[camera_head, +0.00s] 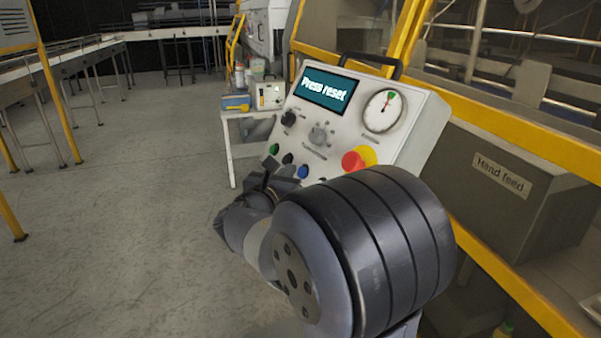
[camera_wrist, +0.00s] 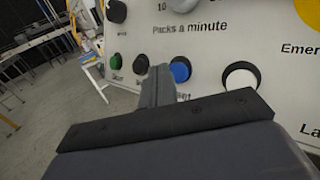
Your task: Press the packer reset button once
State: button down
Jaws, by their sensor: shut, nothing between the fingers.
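The packer's control panel (camera_head: 345,128) is tilted, and its screen (camera_head: 327,91) reads "Press reset". A blue button (camera_head: 303,171) sits in the panel's lower row and also shows in the wrist view (camera_wrist: 181,69). The label under it is mostly hidden by my finger, so I cannot read it fully. My gripper (camera_head: 272,180) is shut and empty, in front of the lower row. In the wrist view its fingertips (camera_wrist: 160,72) appear just left of the blue button, overlapping the area by a black button (camera_wrist: 141,64). I cannot tell whether they touch the panel.
A red knob on yellow (camera_head: 356,160), a gauge (camera_head: 382,110) and a selector (camera_head: 321,134) sit above. A yellow rail (camera_head: 510,288) runs at right. Floor at left is clear.

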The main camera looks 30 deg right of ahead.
jog(key=shift+d+f, duration=0.1)
jog(key=shift+d+f+b, duration=0.1)
jog(key=shift+d+b, duration=0.15)
jog(key=shift+b, duration=0.1)
jog(key=shift+d+f+b, duration=0.25)
jog(key=shift+d+b, duration=0.1)
dwell(0.6)
jog(key=shift+a+r, duration=0.15)
jog(key=shift+a+r+p, duration=0.25)
jog(key=shift+a+p, duration=0.15)
jog(key=shift+a, duration=0.1)
dwell(0.4)
jog(key=a+p, duration=0.1)
jog(key=a+r, duration=0.1)
jog(key=a, duration=0.1)
jog(key=a+r+p, duration=0.1)
jog(key=shift+a+r+p, duration=0.2)
jog(key=shift+r+p, duration=0.05)
jog(key=shift+p, duration=0.05)
